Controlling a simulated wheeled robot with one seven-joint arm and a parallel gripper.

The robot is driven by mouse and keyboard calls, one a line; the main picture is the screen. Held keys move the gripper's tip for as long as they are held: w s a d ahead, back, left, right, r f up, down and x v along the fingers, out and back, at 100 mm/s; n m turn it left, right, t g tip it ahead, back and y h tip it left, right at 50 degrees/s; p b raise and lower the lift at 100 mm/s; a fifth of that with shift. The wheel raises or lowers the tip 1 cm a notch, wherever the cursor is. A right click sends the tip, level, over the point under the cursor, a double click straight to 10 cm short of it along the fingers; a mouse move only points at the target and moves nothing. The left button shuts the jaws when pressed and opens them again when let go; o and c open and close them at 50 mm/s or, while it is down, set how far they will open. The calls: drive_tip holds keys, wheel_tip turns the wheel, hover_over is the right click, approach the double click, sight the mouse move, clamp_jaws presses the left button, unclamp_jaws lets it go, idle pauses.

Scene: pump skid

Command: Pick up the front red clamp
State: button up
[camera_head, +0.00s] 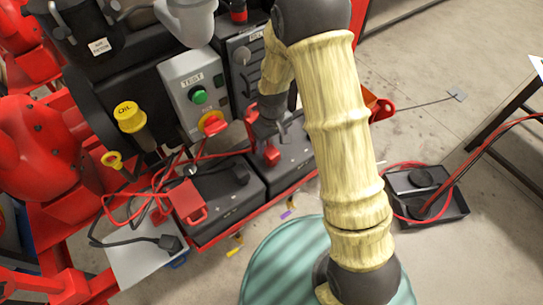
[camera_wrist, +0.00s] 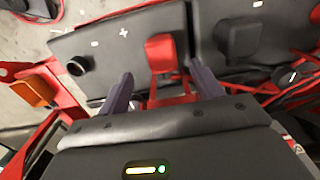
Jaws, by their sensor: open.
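A red clamp (camera_head: 270,155) sits on the right-hand black battery (camera_head: 295,150). In the wrist view this red clamp (camera_wrist: 160,52) lies just ahead of my fingers, near a white plus mark. Another red clamp (camera_head: 188,203) is on the left-hand black battery (camera_head: 230,195). I cannot tell for certain which is the front one. My gripper (camera_head: 270,122) is open above the right-hand battery, close to its clamp. In the wrist view the two fingers of my gripper (camera_wrist: 162,90) stand apart on either side of the clamp's lower part, and no grip shows.
A grey control panel (camera_head: 195,90) with a green button rises behind the batteries. A yellow oil cap (camera_head: 130,115) stands at left. Red and black cables (camera_head: 150,200) cross the left battery area. A black tray (camera_head: 440,205) lies on the floor at right.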

sight(272, 151)
drive_tip(key=shift+f, duration=0.75)
drive_tip(key=shift+a+f+p, duration=0.1)
drive_tip(key=shift+f+p, duration=0.65)
drive_tip(key=shift+f, duration=1.85)
drive_tip(key=shift+s, duration=0.1)
drive_tip(key=shift+c, duration=0.4)
drive_tip(key=c, duration=1.2)
drive_tip(key=shift+o, duration=0.2)
drive_tip(key=shift+r, duration=0.15)
wheel_tip(272, 151, up, 10)
drive_tip(key=shift+f+b, duration=0.1)
drive_tip(key=shift+b, duration=0.6)
